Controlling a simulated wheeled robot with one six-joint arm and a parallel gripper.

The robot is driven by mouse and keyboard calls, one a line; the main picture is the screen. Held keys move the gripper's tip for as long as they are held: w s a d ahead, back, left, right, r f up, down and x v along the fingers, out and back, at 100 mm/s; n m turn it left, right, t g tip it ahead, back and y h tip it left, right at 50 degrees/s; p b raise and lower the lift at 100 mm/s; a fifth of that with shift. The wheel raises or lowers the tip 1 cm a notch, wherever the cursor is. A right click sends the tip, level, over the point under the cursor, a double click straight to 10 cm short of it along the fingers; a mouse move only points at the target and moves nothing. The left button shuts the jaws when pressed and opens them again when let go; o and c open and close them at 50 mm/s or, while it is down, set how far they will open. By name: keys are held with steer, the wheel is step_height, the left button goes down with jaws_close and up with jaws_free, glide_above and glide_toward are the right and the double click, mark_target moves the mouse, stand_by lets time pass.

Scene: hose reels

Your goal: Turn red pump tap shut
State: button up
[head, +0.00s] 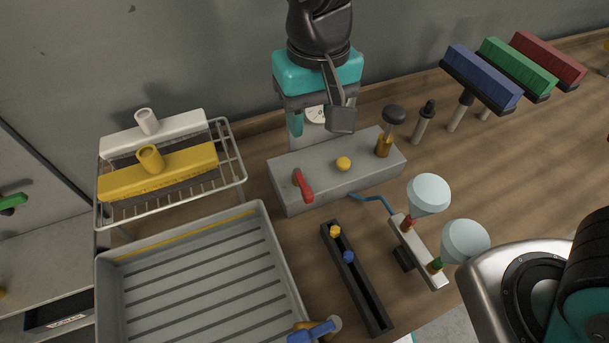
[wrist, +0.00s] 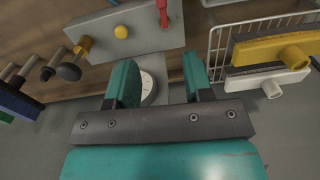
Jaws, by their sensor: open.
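The red pump tap (head: 303,186) is a lever at the left end of the grey pump block (head: 323,186). It points slantwise toward the block's front edge. In the wrist view the red tap (wrist: 162,12) shows at the top edge, partly cut off, on the pump block (wrist: 158,32). My gripper (head: 318,128) is above and behind the block, apart from the tap. In the wrist view my gripper (wrist: 160,82) has its two teal fingers spread with nothing held between them. A round white gauge (wrist: 148,88) shows behind the fingers.
A wire rack (head: 241,165) with brush heads is left, a grey tray (head: 270,235) front left.

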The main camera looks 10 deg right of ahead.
mark_target(307, 187)
steer(key=f, duration=0.6)
steer(key=f+p, duration=0.1)
steer(key=f, duration=0.5)
steer(key=a+f+p, duration=0.1)
steer(key=f, duration=0.4)
steer(key=shift+w+f, duration=0.2)
steer(key=shift+f, duration=0.2)
steer(key=shift+c, duration=0.5)
steer(key=shift+d, duration=0.1)
jaws_close()
